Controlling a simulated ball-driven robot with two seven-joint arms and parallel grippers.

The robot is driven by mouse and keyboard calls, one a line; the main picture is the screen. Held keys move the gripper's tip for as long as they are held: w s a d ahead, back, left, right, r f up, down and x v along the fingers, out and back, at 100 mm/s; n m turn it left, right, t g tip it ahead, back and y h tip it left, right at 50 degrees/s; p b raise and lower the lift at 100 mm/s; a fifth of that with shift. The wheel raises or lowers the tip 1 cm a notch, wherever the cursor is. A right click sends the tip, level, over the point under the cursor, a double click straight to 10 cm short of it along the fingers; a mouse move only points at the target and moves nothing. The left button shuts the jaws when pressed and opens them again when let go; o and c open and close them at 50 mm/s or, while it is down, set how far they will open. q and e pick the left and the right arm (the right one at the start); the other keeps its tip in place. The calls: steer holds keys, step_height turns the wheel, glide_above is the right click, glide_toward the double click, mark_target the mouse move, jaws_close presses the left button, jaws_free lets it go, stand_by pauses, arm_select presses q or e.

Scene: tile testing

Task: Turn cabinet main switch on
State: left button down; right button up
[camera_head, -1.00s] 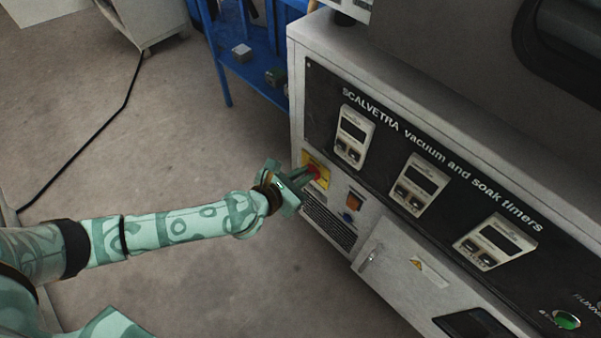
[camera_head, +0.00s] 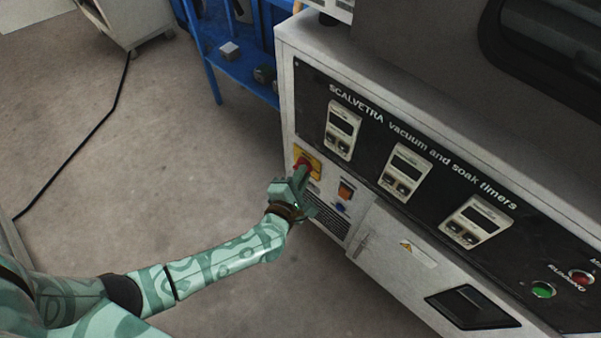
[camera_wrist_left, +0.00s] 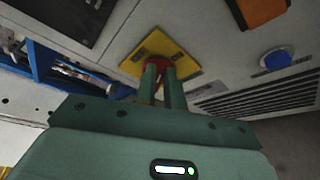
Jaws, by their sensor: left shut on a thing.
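The main switch is a red knob (camera_head: 304,163) on a yellow plate (camera_head: 314,159), on the left end of the grey cabinet's (camera_head: 289,90) front. My left gripper (camera_head: 301,174) reaches up to it from below and is shut on the red knob. In the left wrist view the two green fingers (camera_wrist_left: 163,83) stand on either side of the red knob (camera_wrist_left: 160,63), in front of the yellow plate (camera_wrist_left: 184,66). The fingers hide much of the knob, so its exact angle is hard to tell. My right gripper is not in view.
An orange rocker switch (camera_head: 346,190) and a blue button (camera_head: 340,207) sit just right of the knob, above a vent grille (camera_head: 328,222). Several timers line the black panel (camera_head: 375,160). A blue shelf (camera_head: 240,66) stands behind the cabinet.

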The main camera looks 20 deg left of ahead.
arm_select(q)
steer(key=shift+s+d+f+m+t+y+b, duration=0.15)
steer(key=shift+f+m+t+b, duration=0.2)
steer(key=shift+m, duration=0.5)
steer(key=shift+w+f+m+t+y+b, duration=0.15)
steer(key=shift+m+t+b, duration=0.3)
steer(key=shift+m, duration=0.45)
steer(key=shift+s+d+f+m+t+y+b, duration=0.1)
steer(key=shift+f+m+t+y+b, duration=0.15)
steer(key=shift+m+b, duration=0.45)
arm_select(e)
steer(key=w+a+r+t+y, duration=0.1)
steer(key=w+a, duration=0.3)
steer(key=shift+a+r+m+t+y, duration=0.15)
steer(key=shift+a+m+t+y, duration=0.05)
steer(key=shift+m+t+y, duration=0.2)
arm_select(q)
steer(key=shift+m+h, duration=0.25)
steer(key=c, duration=1.5)
jaws_free()
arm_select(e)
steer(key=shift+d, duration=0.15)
